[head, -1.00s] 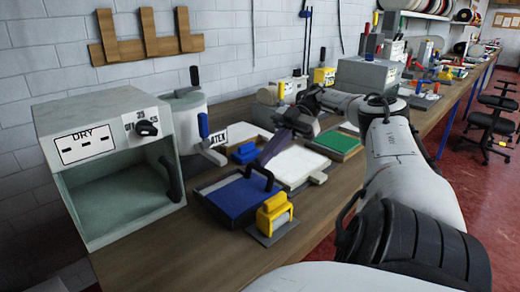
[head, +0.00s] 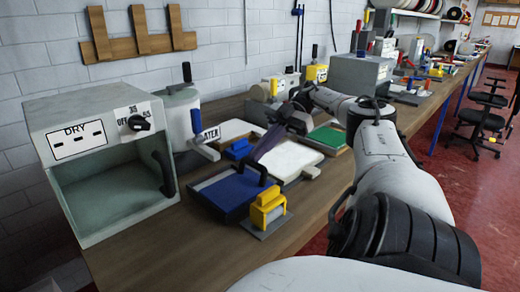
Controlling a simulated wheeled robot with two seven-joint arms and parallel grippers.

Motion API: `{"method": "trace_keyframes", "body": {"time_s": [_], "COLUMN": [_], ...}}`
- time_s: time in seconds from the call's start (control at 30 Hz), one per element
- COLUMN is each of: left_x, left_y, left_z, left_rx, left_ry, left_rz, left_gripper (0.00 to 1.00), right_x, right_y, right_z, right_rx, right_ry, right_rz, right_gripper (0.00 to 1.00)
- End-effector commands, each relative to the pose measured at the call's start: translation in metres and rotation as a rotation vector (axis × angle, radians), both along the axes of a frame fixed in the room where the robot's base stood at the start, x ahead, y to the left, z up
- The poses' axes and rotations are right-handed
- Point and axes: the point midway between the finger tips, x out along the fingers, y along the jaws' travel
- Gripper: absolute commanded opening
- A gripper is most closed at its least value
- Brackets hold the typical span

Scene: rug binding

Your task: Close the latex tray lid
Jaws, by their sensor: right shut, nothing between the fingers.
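The latex tray (head: 293,160) lies on the bench near the middle of the head view, with a white surface inside and a small tab on its right side. A thin dark purple panel, seemingly its lid (head: 267,144), stands steeply up along the tray's left side, so the tray is uncovered. My right gripper (head: 279,128) is shut and empty at the panel's upper end. I cannot tell whether it touches the panel. The gripper hides part of the panel's top edge. My left gripper is not in view.
A blue tray with a black handle (head: 230,192) and a yellow roller block (head: 267,208) sit in front. A drying box (head: 105,165) stands at left.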

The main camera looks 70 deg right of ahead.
Motion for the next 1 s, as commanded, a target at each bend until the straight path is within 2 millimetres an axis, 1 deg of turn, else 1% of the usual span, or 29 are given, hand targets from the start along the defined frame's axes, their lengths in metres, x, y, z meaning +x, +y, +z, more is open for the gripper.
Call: {"method": "trace_keyframes", "body": {"time_s": [0.03, 0.07, 0.17, 0.4, 0.5, 0.53, 0.6, 0.77, 1.0], "left_x": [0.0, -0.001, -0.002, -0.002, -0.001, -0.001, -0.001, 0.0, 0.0], "left_y": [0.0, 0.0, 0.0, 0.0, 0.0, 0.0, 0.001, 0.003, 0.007], "left_z": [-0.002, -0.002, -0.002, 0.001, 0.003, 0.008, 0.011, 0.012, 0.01], "left_rx": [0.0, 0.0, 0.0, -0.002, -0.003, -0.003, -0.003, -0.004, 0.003], "left_ry": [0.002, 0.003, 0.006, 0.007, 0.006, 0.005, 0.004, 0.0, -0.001], "left_rz": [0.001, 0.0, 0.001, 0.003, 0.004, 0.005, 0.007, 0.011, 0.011], "left_gripper": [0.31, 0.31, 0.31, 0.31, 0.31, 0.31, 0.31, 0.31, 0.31], "right_x": [-0.007, -0.007, -0.006, -0.004, -0.003, -0.003, -0.003, -0.003, -0.003], "right_y": [-0.003, -0.003, -0.002, 0.004, 0.007, 0.007, 0.007, 0.008, 0.008], "right_z": [-0.019, -0.014, 0.005, 0.065, 0.084, 0.09, 0.098, 0.106, 0.107], "right_rx": [-0.025, -0.025, -0.026, -0.016, -0.012, -0.012, -0.01, -0.007, -0.007], "right_ry": [0.067, 0.066, 0.055, 0.015, 0.004, 0.003, -0.001, -0.009, -0.011], "right_rz": [-0.01, -0.01, -0.01, -0.004, -0.001, 0.0, 0.0, 0.001, 0.002], "right_gripper": [0.0, 0.0, 0.0, 0.0, 0.0, 0.0, 0.0, 0.0, 0.0]}}
